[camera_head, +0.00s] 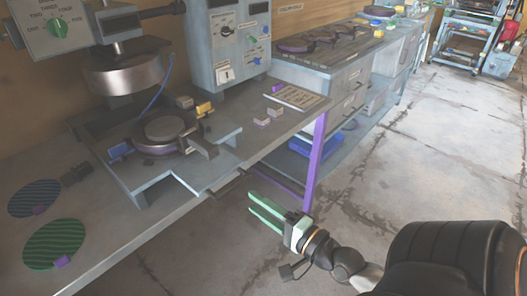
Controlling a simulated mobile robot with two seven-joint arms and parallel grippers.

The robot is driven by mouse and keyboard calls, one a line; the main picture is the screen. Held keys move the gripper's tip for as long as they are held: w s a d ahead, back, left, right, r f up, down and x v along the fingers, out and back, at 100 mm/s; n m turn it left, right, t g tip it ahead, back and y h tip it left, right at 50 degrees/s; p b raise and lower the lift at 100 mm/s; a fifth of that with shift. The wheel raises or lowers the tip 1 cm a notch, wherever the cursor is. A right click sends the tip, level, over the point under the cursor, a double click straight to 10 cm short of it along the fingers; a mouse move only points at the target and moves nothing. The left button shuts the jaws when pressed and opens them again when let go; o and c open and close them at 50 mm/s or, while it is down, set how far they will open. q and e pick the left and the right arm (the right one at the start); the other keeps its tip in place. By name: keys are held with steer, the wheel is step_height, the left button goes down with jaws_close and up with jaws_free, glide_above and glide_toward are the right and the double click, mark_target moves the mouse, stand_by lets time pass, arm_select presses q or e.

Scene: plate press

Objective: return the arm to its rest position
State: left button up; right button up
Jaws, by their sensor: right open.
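My right gripper (266,212) has pale green fingers and a white body. It is in front of the press table's edge, over the floor, with its fingers spread and nothing between them. My right arm comes in from the lower right. The plate press has a metal cylinder head (125,75) above a round grey plate (165,128) on a dark round base. The head and the plate are apart. My left gripper does not show.
A grey table (130,228) carries the press, a dark blue disc (34,198) and a green disc (54,244). A control box (228,45) stands behind. A purple table leg (315,160) is close to my right gripper. The floor (400,150) at right is clear.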

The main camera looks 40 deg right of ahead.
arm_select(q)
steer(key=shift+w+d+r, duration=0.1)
arm_select(e)
steer(key=shift+s, duration=0.5)
steer(key=s+a+f+n+g+y, duration=0.1)
steer(key=s+a+f+n+g, duration=0.3)
steer(key=a+f+n, duration=0.6)
steer(key=s+a+f+n+g+y, duration=0.1)
steer(key=s+a+f+n+g, duration=0.1)
steer(key=a+f+n+g, duration=0.55)
arm_select(q)
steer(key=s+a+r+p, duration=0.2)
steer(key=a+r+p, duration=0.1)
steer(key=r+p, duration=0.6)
steer(key=p, duration=0.3)
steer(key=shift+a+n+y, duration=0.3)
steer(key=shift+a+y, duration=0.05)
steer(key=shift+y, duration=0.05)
arm_select(e)
steer(key=d+r+t, duration=0.1)
steer(key=d+r, duration=0.1)
steer(key=s+d+r+n+t+h, duration=0.1)
steer(key=r+t, duration=0.1)
steer(key=shift+d+r+n, duration=0.25)
steer(key=shift+d, duration=0.15)
steer(key=shift+s+d, duration=0.1)
